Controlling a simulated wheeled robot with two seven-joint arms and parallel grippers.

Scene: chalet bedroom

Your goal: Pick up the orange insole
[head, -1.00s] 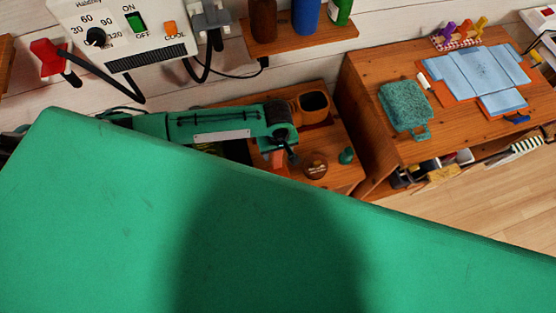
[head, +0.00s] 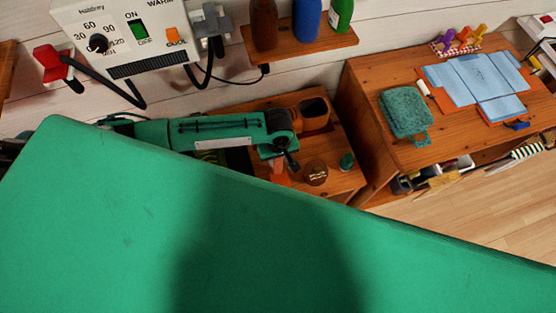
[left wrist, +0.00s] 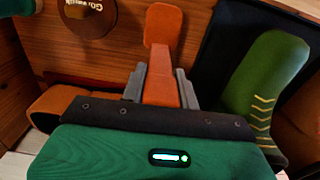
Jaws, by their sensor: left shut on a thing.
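The orange insole (left wrist: 163,25) stands up between the two grey fingers of my left gripper (left wrist: 160,88) in the left wrist view. The fingers press on its sides, and its rounded far end sticks out beyond them. In the head view, my left gripper (head: 284,158) is at the front of the low wooden cabinet by the wall, with a small part of the orange insole (head: 278,171) showing below it. A green insole with yellow chevrons (left wrist: 262,75) lies beside it on a dark surface. My right gripper is in neither view.
A round brown tin (head: 316,172), a small green object (head: 346,162) and a brown open container (head: 313,107) are close to my left gripper. A wooden cabinet (head: 365,90) with a teal cloth (head: 405,112) stands to the right. A bottle shelf (head: 300,43) hangs above.

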